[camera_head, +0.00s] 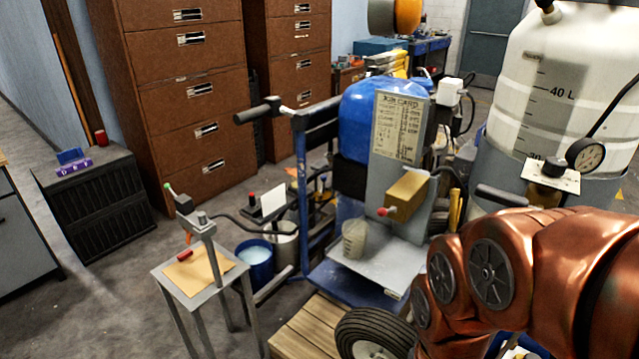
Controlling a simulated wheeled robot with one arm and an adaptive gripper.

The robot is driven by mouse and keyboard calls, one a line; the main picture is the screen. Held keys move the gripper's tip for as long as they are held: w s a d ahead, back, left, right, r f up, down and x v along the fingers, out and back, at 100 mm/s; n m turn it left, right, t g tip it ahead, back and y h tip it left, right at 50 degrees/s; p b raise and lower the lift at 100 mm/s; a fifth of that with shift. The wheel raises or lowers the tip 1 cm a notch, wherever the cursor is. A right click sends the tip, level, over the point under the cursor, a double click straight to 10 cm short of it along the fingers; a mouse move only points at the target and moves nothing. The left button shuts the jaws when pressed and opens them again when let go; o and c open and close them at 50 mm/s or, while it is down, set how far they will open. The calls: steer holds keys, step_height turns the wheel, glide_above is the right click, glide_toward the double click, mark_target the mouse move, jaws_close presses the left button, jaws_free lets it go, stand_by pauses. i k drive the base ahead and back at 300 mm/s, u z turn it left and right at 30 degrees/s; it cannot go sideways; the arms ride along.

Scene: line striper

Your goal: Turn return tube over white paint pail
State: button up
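Two pails stand on the floor left of the striper frame. One is blue (256,272) with a pale surface inside. The other is grey-white (286,248), just behind and right of it, partly hidden by hoses and the frame. I cannot tell for sure which holds white paint. A thin dark hose (238,226) runs near the pails from a small grey stand. I cannot single out the return tube among the tubes there. My copper-coloured arm fills the lower right; my gripper is out of view.
The striper (370,115) has a blue tank, handlebar and wheel (375,335). A clear cup (354,238) stands on its shelf. A grey stand (198,270) is at front left, a big white tank (560,80) at right. Brown cabinets (190,90) line the back.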

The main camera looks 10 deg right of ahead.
mark_target(323, 178)
steer(key=u, duration=1.95)
steer(key=i, duration=4.75)
steer(key=z, duration=3.3)
steer(key=i, duration=1.65)
